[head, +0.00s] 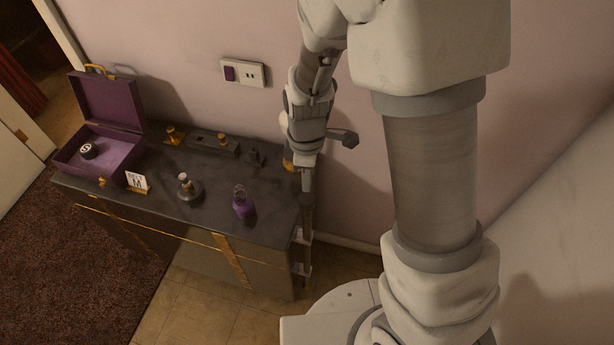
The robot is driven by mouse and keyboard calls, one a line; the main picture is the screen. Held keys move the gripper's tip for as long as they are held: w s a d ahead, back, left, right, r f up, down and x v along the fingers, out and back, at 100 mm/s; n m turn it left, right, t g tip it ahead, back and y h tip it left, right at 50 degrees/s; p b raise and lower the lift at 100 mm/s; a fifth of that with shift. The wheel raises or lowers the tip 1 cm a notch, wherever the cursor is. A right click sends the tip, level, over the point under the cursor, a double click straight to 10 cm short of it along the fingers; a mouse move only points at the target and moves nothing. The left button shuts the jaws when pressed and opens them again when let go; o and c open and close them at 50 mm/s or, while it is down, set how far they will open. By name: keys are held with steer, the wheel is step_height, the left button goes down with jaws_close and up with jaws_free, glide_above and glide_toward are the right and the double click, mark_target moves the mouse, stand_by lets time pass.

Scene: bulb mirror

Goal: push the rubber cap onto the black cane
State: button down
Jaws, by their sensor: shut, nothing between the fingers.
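A dark upright shaft, which looks like the black cane (307,215), stands along the right end of the dark cabinet, beside two pale brackets (301,237). My gripper (304,168) points down at the cabinet's back right corner, over the upper part of this shaft. Its fingers are small and dark here; it is shut with nothing between them. Whether it touches the cane cannot be told. The cane's top end is hidden by my gripper and wrist. I cannot pick out the rubber cap with certainty.
A wall socket (244,73) is behind.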

mark_target(307, 198)
steer(key=shift+f+b, duration=1.1)
steer(key=shift+f, duration=0.8)
steer(key=shift+f, duration=0.25)
steer(key=shift+r, duration=0.1)
steer(key=shift+r+p, duration=0.9)
steer(key=shift+r, duration=0.6)
step_height(307, 198, up, 16)
steer(key=p, duration=0.2)
steer(key=s+d+r+m+t, duration=0.5)
steer(key=s+d+r+m, duration=0.5)
steer(key=m, duration=0.5)
steer(key=shift+s+d+r+m+t+p, duration=0.2)
steer(key=shift+s+r+m+t+p, duration=0.15)
steer(key=shift+s+r, duration=0.6)
